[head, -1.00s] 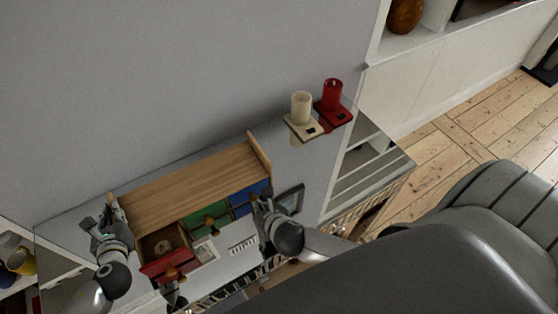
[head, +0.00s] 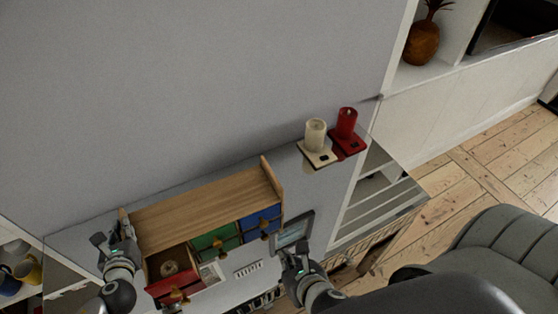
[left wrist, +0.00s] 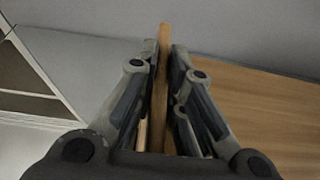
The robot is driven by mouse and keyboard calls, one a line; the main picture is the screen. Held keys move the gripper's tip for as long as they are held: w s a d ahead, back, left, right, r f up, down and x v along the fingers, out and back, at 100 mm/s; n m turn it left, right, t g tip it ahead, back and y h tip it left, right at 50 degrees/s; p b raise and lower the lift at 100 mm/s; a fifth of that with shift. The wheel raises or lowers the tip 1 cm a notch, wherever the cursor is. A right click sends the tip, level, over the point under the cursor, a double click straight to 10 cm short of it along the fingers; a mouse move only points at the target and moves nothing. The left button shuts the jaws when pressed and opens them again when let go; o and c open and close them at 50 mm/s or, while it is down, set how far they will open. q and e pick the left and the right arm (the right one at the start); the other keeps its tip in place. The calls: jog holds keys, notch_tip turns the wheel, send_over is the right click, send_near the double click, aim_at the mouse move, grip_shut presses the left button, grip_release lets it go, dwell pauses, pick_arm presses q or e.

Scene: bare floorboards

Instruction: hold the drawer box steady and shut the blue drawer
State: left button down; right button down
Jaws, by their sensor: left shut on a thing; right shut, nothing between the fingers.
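The drawer box (head: 205,206) has a light wooden top with raised side panels and stands against the grey wall. Its blue drawer (head: 259,217) is at the right end, and its front looks about level with the green drawer (head: 214,239) beside it. The red drawer (head: 178,290) at the left is pulled out, with a round brownish thing inside. My left gripper (head: 122,226) is shut on the box's left side panel; the left wrist view shows the panel (left wrist: 164,85) between its fingers. My right gripper (head: 293,256) is shut and empty, apart from the blue drawer, in front and right of it.
A dark-framed flat thing (head: 293,234) lies right of the box, close behind my right gripper. A cream candle (head: 315,136) and a red candle (head: 346,124) stand on holders farther back right. A grey padded chair (head: 510,220) is at the right.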

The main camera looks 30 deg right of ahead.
pick_arm(q)
jog(key=shift+f, duration=0.1)
jog(key=c, duration=1.4)
grip_release()
jog(key=shift+d, duration=0.1)
jog(key=shift+c, duration=0.2)
jog(key=shift+s, duration=0.1)
